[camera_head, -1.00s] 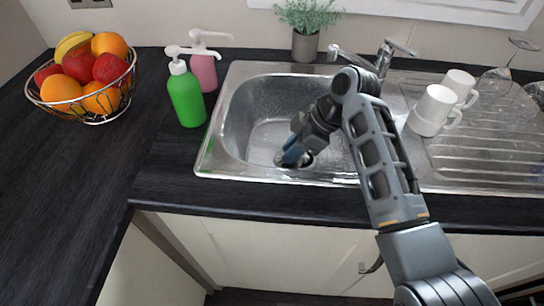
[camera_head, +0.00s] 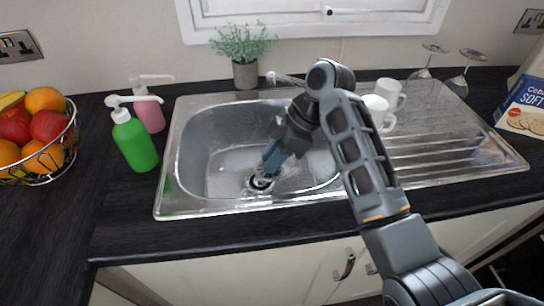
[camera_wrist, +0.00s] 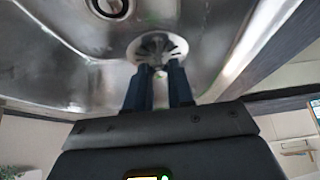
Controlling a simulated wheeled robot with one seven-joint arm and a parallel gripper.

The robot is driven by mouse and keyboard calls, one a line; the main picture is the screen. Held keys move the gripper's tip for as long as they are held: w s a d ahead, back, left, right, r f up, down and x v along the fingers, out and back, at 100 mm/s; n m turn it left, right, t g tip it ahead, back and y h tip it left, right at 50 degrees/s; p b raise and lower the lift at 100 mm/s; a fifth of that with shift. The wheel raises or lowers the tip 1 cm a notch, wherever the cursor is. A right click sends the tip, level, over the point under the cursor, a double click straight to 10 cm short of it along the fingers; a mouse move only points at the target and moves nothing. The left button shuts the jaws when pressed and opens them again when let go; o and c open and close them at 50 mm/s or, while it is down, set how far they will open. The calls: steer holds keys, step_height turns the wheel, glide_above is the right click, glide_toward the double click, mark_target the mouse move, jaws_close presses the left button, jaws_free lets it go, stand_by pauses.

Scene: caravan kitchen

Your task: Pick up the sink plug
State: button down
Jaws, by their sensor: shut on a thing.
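The sink plug (camera_wrist: 157,44) is a round metal piece with dark slots at the drain in the sink floor. In the head view it shows as a small dark and silver round (camera_head: 261,183) at the front of the basin. My gripper (camera_wrist: 160,72) points down into the sink, its two dark blue fingers close together at the plug's near side. In the head view my gripper (camera_head: 268,166) meets the plug from above. It is shut on the plug; the gripped part is mostly hidden between the fingertips. I cannot tell whether the plug is lifted from the drain.
The steel sink (camera_head: 200,208) has a ribbed drainboard on the right with white mugs (camera_head: 376,108). A green soap bottle (camera_head: 134,143), a pink one (camera_head: 150,114), and a fruit basket (camera_head: 45,160) stand left. A potted plant (camera_head: 245,74) and tap are behind.

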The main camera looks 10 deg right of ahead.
steer(key=shift+r+p, duration=1.65)
steer(key=shift+r, duration=0.25)
steer(key=shift+r+b, duration=0.3)
steer(key=shift+r, duration=0.5)
